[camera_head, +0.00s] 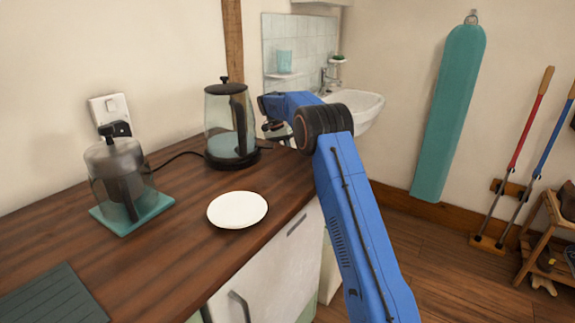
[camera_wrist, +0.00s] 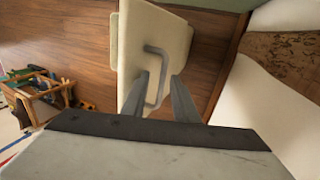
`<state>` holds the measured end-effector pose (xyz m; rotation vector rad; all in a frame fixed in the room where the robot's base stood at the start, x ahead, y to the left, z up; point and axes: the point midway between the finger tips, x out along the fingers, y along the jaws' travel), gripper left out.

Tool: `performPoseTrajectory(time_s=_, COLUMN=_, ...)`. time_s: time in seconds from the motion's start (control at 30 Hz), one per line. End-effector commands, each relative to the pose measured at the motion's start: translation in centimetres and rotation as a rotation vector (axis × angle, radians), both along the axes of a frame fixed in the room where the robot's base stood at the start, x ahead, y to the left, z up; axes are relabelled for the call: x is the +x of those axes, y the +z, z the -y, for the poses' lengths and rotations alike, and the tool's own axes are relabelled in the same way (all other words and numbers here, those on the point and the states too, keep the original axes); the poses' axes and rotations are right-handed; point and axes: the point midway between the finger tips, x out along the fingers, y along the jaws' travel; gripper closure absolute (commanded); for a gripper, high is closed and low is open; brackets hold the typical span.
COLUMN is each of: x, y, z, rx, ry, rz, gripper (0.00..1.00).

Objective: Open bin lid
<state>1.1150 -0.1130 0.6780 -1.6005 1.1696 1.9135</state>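A cream panel with a grey U-shaped handle, seemingly the bin lid (camera_wrist: 126,62), is at the centre of the wrist view. The handle (camera_wrist: 157,50) stands out from its surface. My gripper (camera_wrist: 161,76) is open, with one finger on each side of the handle's long bar. I cannot tell whether either finger touches it. The panel looks closed, but its edges are partly hidden by my gripper. In the head view my arm reaches past the counter's edge, and the bin cannot be made out clearly there.
The wooden counter (camera_head: 178,234) holds a white plate (camera_head: 238,210), a glass kettle (camera_head: 217,125) close to my arm, and a glass jug (camera_head: 113,180) on a teal mat. A sink (camera_head: 358,106) is behind my arm. Open wooden floor (camera_head: 435,240) lies to the right.

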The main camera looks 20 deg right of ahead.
Motion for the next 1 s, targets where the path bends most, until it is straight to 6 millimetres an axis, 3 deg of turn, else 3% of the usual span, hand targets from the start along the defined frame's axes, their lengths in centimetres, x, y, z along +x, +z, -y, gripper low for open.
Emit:
performPoseTrajectory(time_s=0.3, x=0.0, y=5.4, z=0.0, rx=0.0, ry=-0.001, rz=0.002, gripper=0.74)
performPoseTrajectory(time_s=0.5, x=0.0, y=7.9, z=-0.1, rx=0.0, ry=0.0, rz=-0.001, gripper=0.74)
performPoseTrajectory(time_s=1.0, x=-0.1, y=8.7, z=-0.1, rx=0.001, ry=0.0, rz=-0.003, gripper=0.74)
